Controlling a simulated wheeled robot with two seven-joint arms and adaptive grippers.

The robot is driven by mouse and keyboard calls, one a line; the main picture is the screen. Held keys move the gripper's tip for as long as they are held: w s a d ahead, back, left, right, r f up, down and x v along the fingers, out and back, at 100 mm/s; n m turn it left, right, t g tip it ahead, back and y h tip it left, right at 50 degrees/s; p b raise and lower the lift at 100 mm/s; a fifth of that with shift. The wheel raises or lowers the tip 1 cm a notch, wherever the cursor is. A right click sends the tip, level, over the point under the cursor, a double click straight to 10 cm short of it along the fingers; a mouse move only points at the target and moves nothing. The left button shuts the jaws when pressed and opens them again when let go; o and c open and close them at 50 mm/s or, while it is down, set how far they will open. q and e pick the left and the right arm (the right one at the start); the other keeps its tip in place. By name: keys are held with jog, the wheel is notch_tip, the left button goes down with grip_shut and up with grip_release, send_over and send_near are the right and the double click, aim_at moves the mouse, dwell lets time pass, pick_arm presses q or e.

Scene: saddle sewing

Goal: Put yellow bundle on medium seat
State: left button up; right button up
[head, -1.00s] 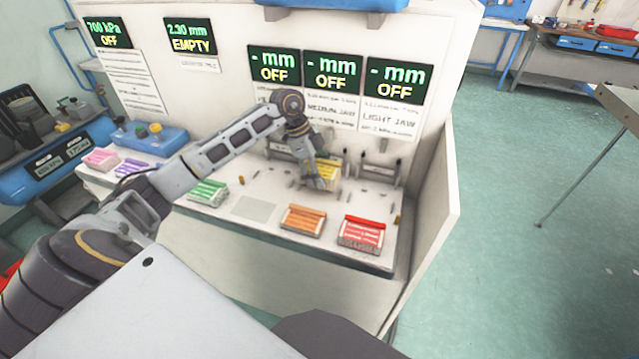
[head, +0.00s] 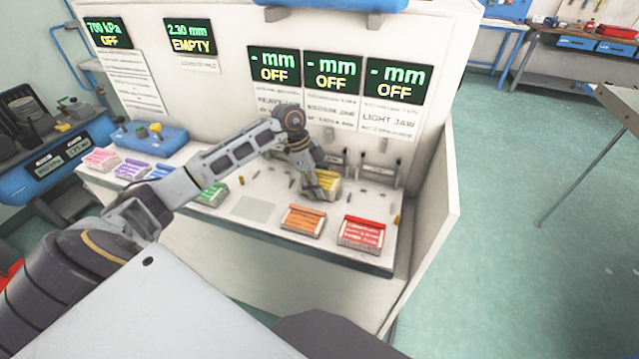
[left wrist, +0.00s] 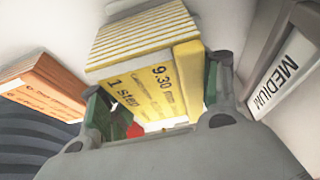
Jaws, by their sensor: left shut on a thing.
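The yellow bundle (head: 328,182) is a striped yellow block at the back right of the white bench. My left gripper (head: 315,185) is shut on it. In the left wrist view the yellow bundle (left wrist: 145,65) sits between the green-padded fingers of my left gripper (left wrist: 158,105), its label reading 9.30 mm. A plate reading MEDIUM (left wrist: 275,85) stands close on the right of the bundle in that view. The medium seat itself is not clearly seen; my gripper and the bundle cover that area. I cannot tell whether the bundle touches the bench. My right gripper is not seen.
An orange bundle (head: 303,219) and a red bundle (head: 361,234) lie at the bench front. A green bundle (head: 211,194), purple bundle (head: 133,169) and pink bundle (head: 101,159) lie to the left. An empty grey-green pad (head: 253,208) lies between green and orange.

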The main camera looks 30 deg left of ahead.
pick_arm(q)
jog(key=o, duration=1.2)
jog(key=shift+f, duration=0.1)
jog(key=shift+o, duration=0.2)
jog(key=v, duration=1.2)
